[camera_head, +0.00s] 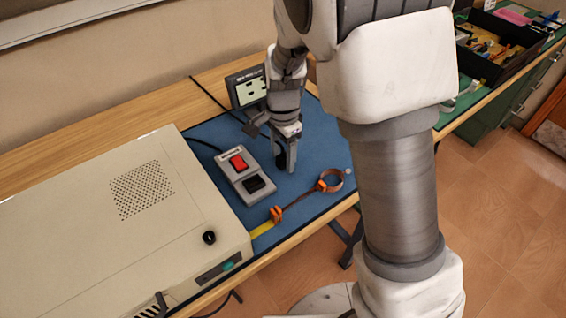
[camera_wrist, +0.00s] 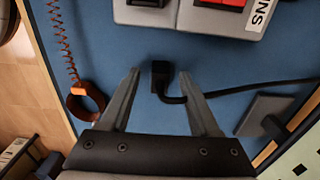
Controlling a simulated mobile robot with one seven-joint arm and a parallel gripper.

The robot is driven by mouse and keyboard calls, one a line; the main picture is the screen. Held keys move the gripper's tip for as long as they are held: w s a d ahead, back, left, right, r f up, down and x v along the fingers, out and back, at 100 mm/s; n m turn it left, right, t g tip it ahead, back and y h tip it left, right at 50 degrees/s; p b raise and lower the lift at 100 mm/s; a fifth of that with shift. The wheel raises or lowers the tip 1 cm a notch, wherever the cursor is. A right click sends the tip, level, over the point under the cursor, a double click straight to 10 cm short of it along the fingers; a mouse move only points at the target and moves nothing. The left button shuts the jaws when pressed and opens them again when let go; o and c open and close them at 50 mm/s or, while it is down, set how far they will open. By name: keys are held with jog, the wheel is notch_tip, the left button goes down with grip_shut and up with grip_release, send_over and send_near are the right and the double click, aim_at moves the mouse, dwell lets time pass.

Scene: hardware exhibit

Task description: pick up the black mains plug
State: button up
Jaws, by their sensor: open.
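The black mains plug (camera_wrist: 161,74) lies on the blue mat (camera_wrist: 225,115) in the wrist view, its black cable curving off to the right. My gripper (camera_wrist: 160,77) is open, with one fingertip on each side of the plug and visible gaps between. Nothing is held. In the head view my gripper (camera_head: 287,163) points down at the mat, just right of the grey switch box. There the plug is mostly hidden by the fingers and cannot be made out clearly.
The grey box (camera_head: 241,175) with a red switch stands close to the gripper. A wrist strap (camera_head: 330,181) with a brown coiled cord lies to the right. A dark display unit (camera_head: 247,88) stands behind. A large beige case (camera_head: 135,215) fills the left.

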jog(key=shift+f, duration=0.35)
jog(key=shift+r, duration=0.1)
grip_shut()
jog(key=shift+r, duration=0.1)
